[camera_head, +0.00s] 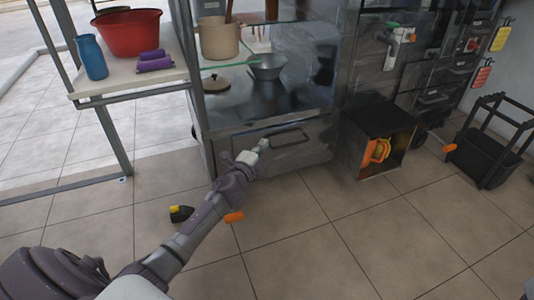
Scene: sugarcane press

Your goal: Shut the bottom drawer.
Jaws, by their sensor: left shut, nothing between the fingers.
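The bottom drawer (300,155) is the grey metal front low in the steel cabinet, with a dark bar handle (285,136) along its upper part. How far it stands out from the cabinet is hard to tell from this angle. My left arm reaches in from the lower left. My left gripper (262,146) is shut and empty, at the left part of the drawer front, close to the handle's left end. I cannot tell if it touches the drawer. My right gripper is not in view.
A dark open box (401,153) with an orange thing inside stands right of the drawer. A black crate (484,158) is at far right. A white shelf (128,78) holds a red basin (133,36). A small black and yellow thing (180,213) lies on the floor. Front floor is mostly clear.

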